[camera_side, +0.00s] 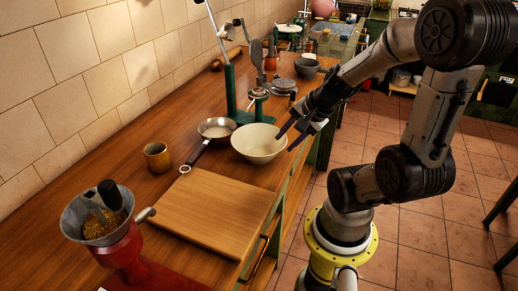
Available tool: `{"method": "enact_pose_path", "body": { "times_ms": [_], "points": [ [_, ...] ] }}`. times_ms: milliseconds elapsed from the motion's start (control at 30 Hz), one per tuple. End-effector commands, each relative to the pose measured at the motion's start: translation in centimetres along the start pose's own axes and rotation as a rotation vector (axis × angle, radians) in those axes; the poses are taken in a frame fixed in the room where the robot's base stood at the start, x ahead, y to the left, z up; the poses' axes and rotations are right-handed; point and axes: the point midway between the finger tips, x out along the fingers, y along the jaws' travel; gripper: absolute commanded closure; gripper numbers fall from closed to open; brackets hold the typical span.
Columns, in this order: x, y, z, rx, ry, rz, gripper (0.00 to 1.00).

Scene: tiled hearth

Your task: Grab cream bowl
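The cream bowl (254,146) stands upright on the wooden counter, near its right edge. My gripper (290,137) is at the bowl's right rim, reaching in from the upper right. Its two dark fingers are spread apart, one tip over the bowl's rim and the other towards the outer right side. I cannot tell whether either finger touches the bowl.
A small pan (216,128) sits just left of the bowl, its handle pointing towards the cutting board (215,212) in front. A brown cup (157,157) and a red grinder (130,262) stand further left. A green-based scale (240,95) is behind the bowl.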

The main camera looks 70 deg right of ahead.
Motion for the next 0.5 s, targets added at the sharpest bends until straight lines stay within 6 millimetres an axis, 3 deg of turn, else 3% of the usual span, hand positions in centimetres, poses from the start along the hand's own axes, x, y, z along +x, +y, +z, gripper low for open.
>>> {"method": "enact_pose_path", "body": {
  "times_ms": [500],
  "points": [
    [3.0,0.2,-0.6,0.020,0.011,0.002,0.60]
  ]
}}
